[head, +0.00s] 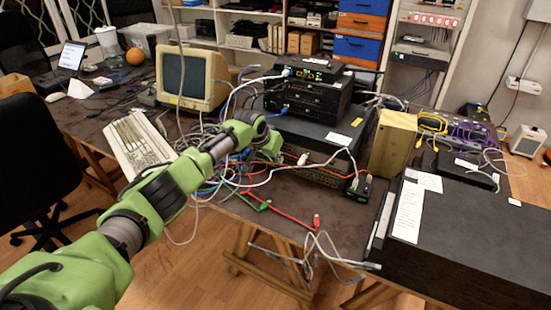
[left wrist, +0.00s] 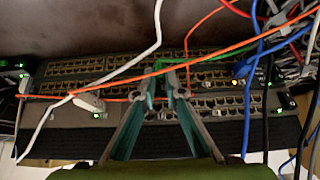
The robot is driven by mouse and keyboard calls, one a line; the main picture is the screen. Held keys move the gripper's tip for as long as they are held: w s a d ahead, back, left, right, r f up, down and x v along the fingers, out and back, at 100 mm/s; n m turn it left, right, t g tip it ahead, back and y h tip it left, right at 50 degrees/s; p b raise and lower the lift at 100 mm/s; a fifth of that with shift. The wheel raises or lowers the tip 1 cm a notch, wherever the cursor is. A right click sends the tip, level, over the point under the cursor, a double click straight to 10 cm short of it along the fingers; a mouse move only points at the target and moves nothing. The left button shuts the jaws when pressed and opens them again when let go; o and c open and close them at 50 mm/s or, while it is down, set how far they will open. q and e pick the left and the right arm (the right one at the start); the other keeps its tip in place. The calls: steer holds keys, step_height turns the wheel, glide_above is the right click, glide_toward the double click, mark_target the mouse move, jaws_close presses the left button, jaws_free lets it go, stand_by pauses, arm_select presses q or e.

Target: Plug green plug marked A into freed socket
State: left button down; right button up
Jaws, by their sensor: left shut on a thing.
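My left gripper (left wrist: 165,84) has its two teal fingers in front of a panel of sockets (left wrist: 215,78) in the left wrist view. A green cable (left wrist: 215,56) runs from the fingertips to the right, and the fingers are shut on its green plug, which they mostly hide. No letter is readable on it. In the head view my left arm reaches to the equipment stack, with the gripper (head: 268,150) at its front left. Another green plug (head: 264,206) lies on the table. Which socket is free cannot be told. My right gripper is not in view.
Orange and white cables (left wrist: 146,58) cross the panel near the fingers. A white plug (left wrist: 90,102) sits at the panel's left. A red plug (head: 316,220) lies near the table's front edge. A monitor (head: 190,77) stands left of the stack, a tan box (head: 393,143) right.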

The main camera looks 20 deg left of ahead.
arm_select(q)
steer(key=shift+w+b, duration=0.25)
steer(key=shift+b, duration=0.05)
steer(key=c, duration=2)
jaws_free()
steer(key=shift+v, duration=5.95)
